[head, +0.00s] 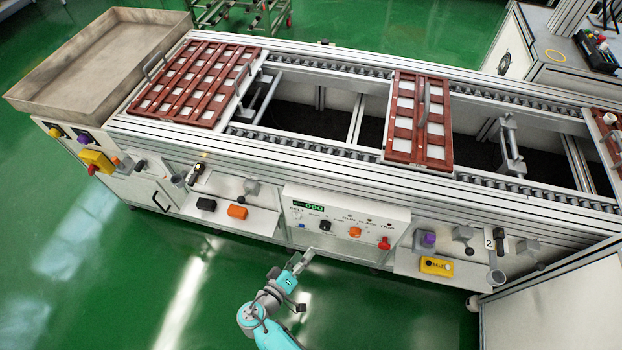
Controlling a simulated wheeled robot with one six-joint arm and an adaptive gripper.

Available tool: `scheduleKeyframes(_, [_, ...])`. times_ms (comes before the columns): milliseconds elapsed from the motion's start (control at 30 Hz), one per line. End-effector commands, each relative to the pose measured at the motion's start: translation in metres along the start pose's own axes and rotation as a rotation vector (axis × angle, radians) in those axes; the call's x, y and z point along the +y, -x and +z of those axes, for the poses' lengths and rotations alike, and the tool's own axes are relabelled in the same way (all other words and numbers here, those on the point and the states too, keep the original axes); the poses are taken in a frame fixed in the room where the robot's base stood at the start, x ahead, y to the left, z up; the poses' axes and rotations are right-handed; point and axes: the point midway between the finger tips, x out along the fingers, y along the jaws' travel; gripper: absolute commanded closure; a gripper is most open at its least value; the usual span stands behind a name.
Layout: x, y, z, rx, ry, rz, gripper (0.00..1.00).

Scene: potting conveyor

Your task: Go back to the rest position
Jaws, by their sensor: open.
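My gripper (303,262) is at the lower middle of the head view, at the end of my teal arm. It is open, and I see nothing between its fingers. It is in front of the conveyor's control panel (345,222), just below the panel's lower edge in the picture. From this angle I cannot tell whether the fingertips touch the conveyor front or stand apart from it. The panel carries a green display, a dark knob, an orange knob and a red knob.
The conveyor (300,150) spans the view, bearing red-brown slatted trays (418,152). A yellow box (436,266) sits right. A white cabinet (560,310) stands lower right. Green floor is clear at lower left.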

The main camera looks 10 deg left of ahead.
Motion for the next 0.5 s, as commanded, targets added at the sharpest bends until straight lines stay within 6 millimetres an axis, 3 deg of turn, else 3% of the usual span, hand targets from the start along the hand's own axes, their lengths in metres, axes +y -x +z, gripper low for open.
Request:
scheduleKeyframes(267, [0.000, -0.004, 0.010, -0.011, 0.004, -0.014, 0.36])
scheduleKeyframes(367, [0.002, -0.013, 0.039, -0.040, 0.015, -0.058, 0.36])
scheduleKeyframes(500, [0.007, -0.026, 0.103, -0.101, 0.022, -0.174, 0.36])
